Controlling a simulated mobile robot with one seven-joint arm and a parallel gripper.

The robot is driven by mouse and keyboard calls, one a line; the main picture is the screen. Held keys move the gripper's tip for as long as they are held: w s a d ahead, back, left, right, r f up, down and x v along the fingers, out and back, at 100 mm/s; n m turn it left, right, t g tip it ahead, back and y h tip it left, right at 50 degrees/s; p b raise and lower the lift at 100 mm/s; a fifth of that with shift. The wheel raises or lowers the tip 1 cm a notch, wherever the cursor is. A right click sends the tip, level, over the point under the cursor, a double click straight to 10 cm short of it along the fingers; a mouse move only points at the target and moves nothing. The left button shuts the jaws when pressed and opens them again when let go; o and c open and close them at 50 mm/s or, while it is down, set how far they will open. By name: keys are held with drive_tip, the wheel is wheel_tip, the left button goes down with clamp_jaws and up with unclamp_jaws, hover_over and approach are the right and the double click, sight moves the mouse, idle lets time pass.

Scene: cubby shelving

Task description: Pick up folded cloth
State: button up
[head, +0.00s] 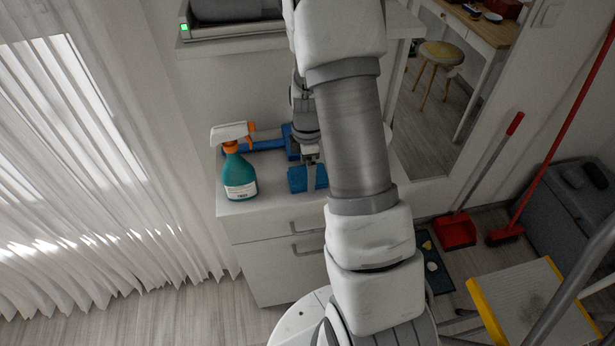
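A blue item that looks like the folded cloth (298,180) lies on the white cabinet top, near its front edge. My gripper (311,177) points down at it, and a finger overlaps the blue in the picture. I cannot tell whether the finger touches the cloth or stands in front of it. My arm hides the right side of this area. The gap between the fingers is too small to make out.
A green spray bottle (239,172) with an orange and white head stands left of the cloth. Another long blue object (264,145) lies behind it. A shelf (235,44) hangs above the white cabinet (268,225). A yellow-edged step (530,305) stands at right.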

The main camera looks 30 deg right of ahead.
drive_tip(key=shift+f, duration=0.15)
drive_tip(key=c, duration=1.2)
drive_tip(key=shift+o, duration=0.2)
wheel_tip(320, 180, up, 10)
drive_tip(key=shift+p, duration=0.35)
drive_tip(key=o, duration=0.7)
drive_tip(key=c, duration=0.5)
